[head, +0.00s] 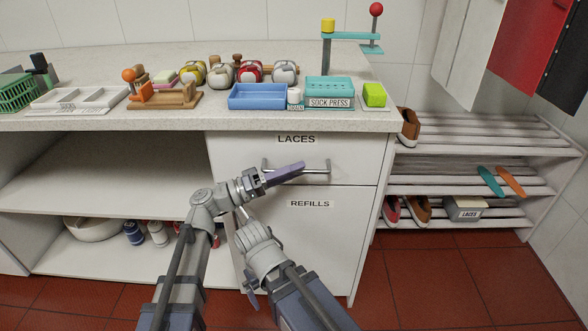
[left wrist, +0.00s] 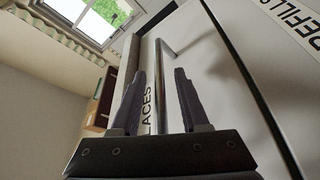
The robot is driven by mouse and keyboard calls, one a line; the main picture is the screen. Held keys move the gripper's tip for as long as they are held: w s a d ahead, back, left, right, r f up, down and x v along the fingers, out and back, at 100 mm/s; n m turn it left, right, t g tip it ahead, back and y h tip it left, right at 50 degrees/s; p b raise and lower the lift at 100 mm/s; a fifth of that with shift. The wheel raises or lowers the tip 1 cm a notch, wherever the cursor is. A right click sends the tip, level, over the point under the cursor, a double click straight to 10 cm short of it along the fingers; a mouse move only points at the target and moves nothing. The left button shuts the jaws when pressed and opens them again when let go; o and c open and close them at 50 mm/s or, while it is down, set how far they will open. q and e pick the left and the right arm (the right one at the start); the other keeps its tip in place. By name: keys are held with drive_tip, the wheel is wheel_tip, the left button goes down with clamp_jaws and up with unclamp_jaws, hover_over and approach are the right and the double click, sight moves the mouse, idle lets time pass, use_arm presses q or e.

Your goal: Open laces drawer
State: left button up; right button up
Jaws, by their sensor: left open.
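The laces drawer (head: 230,150) is the white upper drawer front under the counter, labelled LACES. It looks shut, flush with the cabinet. Its metal bar handle (head: 325,168) runs across the front. My left gripper (head: 300,167) is at the handle, with its purple fingers over the bar's middle in the head view. In the left wrist view the open fingers (left wrist: 161,85) stand on either side of the handle bar (left wrist: 159,75), apart from it as far as I can see. My right arm is folded low in front of the refills drawer; its fingers are not clear.
The refills drawer (head: 325,240) is directly below, shut. Open shelves (head: 100,185) lie to the left and a slatted shoe rack (head: 470,185) to the right.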

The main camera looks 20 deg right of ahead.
use_arm(q)
drive_tip(key=shift+d, duration=0.1)
drive_tip(key=shift+c, duration=0.4)
clamp_jaws()
idle(1.0)
